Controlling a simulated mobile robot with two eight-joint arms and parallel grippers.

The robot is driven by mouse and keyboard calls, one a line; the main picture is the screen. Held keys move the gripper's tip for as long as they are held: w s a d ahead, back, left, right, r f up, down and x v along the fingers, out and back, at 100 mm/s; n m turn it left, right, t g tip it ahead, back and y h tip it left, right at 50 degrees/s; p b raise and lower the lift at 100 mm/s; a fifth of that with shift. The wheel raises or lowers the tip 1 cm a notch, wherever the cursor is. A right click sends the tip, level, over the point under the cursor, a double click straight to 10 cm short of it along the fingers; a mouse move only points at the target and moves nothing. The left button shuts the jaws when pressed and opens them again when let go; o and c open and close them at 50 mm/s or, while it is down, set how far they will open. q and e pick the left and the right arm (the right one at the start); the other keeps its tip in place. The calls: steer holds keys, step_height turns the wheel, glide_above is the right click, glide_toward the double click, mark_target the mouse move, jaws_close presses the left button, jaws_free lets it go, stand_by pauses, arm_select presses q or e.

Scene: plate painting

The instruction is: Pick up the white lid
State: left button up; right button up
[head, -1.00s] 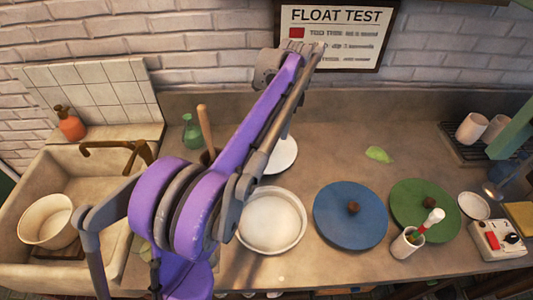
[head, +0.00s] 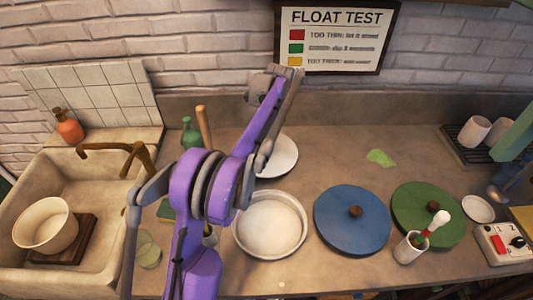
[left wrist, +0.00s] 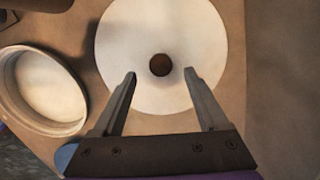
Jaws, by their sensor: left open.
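The white lid (head: 284,156) is a flat round disc lying on the counter behind the white round pan. My left arm hides its left part in the head view. In the left wrist view the lid (left wrist: 125,40) fills the middle, with a dark brown knob (left wrist: 160,65) at its centre. My left gripper (left wrist: 160,73) is open and empty over the lid. Its two fingertips are spread either side of the knob, just on the near side of it. I cannot tell its height above the lid. My right gripper is not in view.
The white pan (head: 272,252) stands in front of the lid. A blue lid (head: 352,235) and a green lid (head: 425,200) lie to the right. A wooden handle (head: 204,125) stands upright behind my arm.

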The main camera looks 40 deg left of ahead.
arm_select(q)
steer(key=f, duration=0.3)
steer(key=shift+s+a+f, duration=0.1)
steer(key=shift+a, duration=0.25)
steer(key=shift+c, duration=0.3)
jaws_close()
stand_by(0.8)
